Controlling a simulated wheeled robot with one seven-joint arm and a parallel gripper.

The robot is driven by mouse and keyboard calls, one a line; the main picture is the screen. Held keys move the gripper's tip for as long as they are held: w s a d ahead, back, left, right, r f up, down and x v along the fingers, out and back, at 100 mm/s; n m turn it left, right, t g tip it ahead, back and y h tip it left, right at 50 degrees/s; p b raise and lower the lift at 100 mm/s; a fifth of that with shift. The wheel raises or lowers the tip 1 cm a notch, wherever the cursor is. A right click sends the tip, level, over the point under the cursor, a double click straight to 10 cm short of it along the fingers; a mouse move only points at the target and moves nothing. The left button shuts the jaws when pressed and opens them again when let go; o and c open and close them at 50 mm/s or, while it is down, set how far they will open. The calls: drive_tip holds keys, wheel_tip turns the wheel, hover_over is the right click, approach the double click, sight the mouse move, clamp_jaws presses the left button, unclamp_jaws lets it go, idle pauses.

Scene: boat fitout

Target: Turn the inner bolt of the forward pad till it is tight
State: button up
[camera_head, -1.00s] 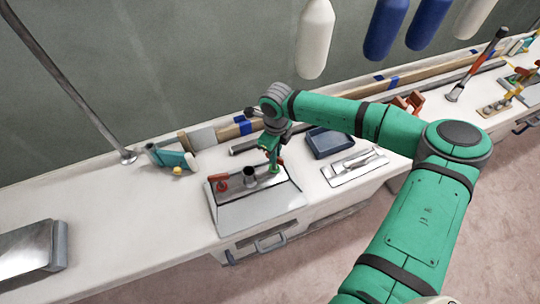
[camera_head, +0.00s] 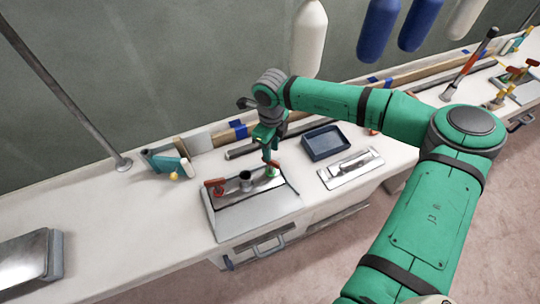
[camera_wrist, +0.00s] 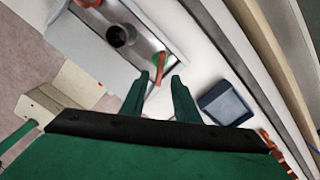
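A metal pad (camera_head: 252,207) sits on the white bench, with a dark upright tube (camera_head: 246,181) in its middle. A red-handled bolt (camera_head: 214,187) stands at the pad's left end. A second bolt with red and green parts (camera_head: 272,170) stands at its right end. My gripper (camera_head: 269,156) is just above this second bolt. In the wrist view, my gripper's fingers (camera_wrist: 160,86) are apart with nothing between them. The second bolt's red bar (camera_wrist: 160,68) shows just beyond the fingertips. I cannot tell how tight either bolt is.
A blue tray (camera_head: 326,142) and a flat metal plate (camera_head: 352,168) lie right of the pad. A teal tool (camera_head: 167,163) lies to the left. A thin pole (camera_head: 80,105) rises from the bench. Another fitting with red knobs (camera_head: 516,75) is far right.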

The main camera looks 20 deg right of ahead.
wheel_tip(320, 180, up, 6)
drive_tip(key=shift+f, duration=0.2)
drive_tip(key=shift+a, duration=0.1)
idle(0.4)
